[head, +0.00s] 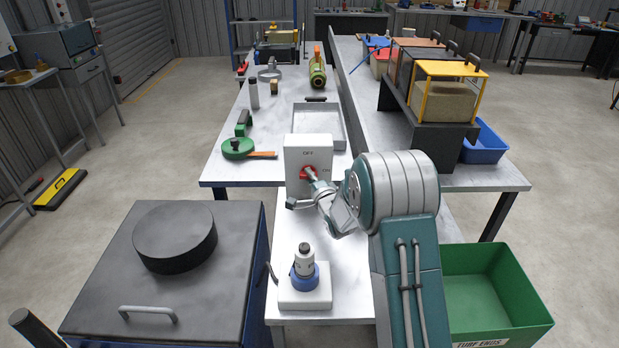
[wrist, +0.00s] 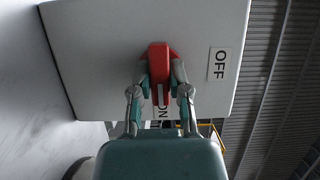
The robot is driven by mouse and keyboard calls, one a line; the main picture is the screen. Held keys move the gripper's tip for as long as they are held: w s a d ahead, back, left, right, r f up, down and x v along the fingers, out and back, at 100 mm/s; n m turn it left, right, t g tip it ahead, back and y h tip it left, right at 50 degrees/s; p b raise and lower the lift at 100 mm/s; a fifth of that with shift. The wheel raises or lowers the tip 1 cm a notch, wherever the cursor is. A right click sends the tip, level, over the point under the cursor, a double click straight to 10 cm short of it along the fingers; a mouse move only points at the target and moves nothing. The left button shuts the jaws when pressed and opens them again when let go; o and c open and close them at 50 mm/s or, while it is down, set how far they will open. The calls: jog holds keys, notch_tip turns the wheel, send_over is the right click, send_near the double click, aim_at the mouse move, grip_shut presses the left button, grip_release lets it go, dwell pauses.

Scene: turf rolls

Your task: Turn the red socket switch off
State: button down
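The red socket switch (wrist: 160,62) is a rotary handle on a pale upright panel (wrist: 90,50). In the wrist view its handle carries a white line and points down toward the partly covered ON label (wrist: 163,113); the OFF label (wrist: 220,64) is to its right. In the head view the switch (head: 306,172) shows below the panel's OFF label (head: 308,153). My gripper (wrist: 161,83) has a finger on each side of the handle and appears shut on it. The fingertip contact is partly hidden. My gripper also shows in the head view (head: 311,175), in front of the panel.
A blue-and-grey device (head: 304,272) stands on the bench in front of the panel. A dark cabinet with a round black disc (head: 175,237) is at left. A green bin (head: 495,295) is at right. A metal tray (head: 320,117) lies behind the panel.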

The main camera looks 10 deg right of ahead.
jog(key=shift+f+n, duration=0.15)
jog(key=shift+n, duration=0.15)
jog(key=n+g, duration=0.1)
jog(key=n, duration=0.2)
jog(key=shift+n+g+h, duration=0.3)
jog(key=shift+g, duration=0.1)
jog(key=n+g+h, duration=0.1)
jog(key=n, duration=0.2)
jog(key=shift+a+n+h, duration=0.15)
jog(key=shift+n+h, duration=0.15)
jog(key=n+g+h, duration=0.1)
jog(key=n, duration=0.1)
jog(key=shift+s+n+h, duration=0.1)
jog(key=shift+n+h, duration=0.2)
jog(key=shift+n, duration=0.1)
jog(key=shift+a+f+n+g+h, duration=0.15)
jog(key=shift+n+g+h, duration=0.15)
jog(key=shift+n+h, duration=0.95)
jog(key=shift+n, duration=0.35)
jog(key=c, duration=0.6)
grip_release()
jog(key=shift+r, duration=0.2)
